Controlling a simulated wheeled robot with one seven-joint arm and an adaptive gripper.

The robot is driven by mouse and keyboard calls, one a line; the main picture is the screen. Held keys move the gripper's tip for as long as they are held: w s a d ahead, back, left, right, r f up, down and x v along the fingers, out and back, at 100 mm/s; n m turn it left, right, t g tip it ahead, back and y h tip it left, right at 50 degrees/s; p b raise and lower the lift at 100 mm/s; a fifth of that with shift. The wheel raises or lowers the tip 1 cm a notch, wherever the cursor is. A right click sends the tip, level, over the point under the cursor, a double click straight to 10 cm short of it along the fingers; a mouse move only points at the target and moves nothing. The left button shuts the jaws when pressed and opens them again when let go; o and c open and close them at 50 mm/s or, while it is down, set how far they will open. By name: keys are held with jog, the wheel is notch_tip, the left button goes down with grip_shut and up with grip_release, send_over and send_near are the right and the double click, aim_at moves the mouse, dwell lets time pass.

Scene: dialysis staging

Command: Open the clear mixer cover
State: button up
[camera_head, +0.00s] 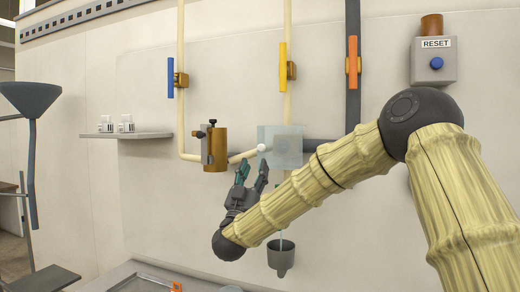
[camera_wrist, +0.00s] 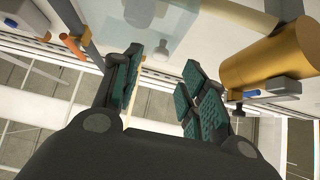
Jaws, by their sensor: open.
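The clear mixer cover (camera_head: 286,146) is a see-through bluish box on the wall pipework, with a small white ball-like knob (camera_head: 262,148) at its left side. It looks shut over the pipe. In the wrist view the clear cover (camera_wrist: 160,22) shows at the top, just beyond the fingertips. My gripper (camera_head: 252,172) is open and empty, pointing up, below and a little left of the cover. Its teal-padded fingers (camera_wrist: 163,72) are apart with nothing between them. I cannot tell whether a fingertip touches the cover.
A brass cylinder valve (camera_head: 215,148) sits left of the cover; it is at the right of the wrist view (camera_wrist: 265,60). Blue (camera_head: 171,78), yellow (camera_head: 283,67) and orange (camera_head: 353,66) handles are above. A grey funnel cup (camera_head: 281,258) hangs below. A RESET box (camera_head: 434,62) is upper right.

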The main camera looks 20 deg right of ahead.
aim_at(261, 149)
jog(key=p+x, duration=0.2)
jog(key=x, duration=0.4)
jog(key=shift+w+d+r+p, duration=0.15)
jog(key=shift+w+r+p, duration=0.1)
jog(key=shift+r+p, duration=0.1)
grip_shut()
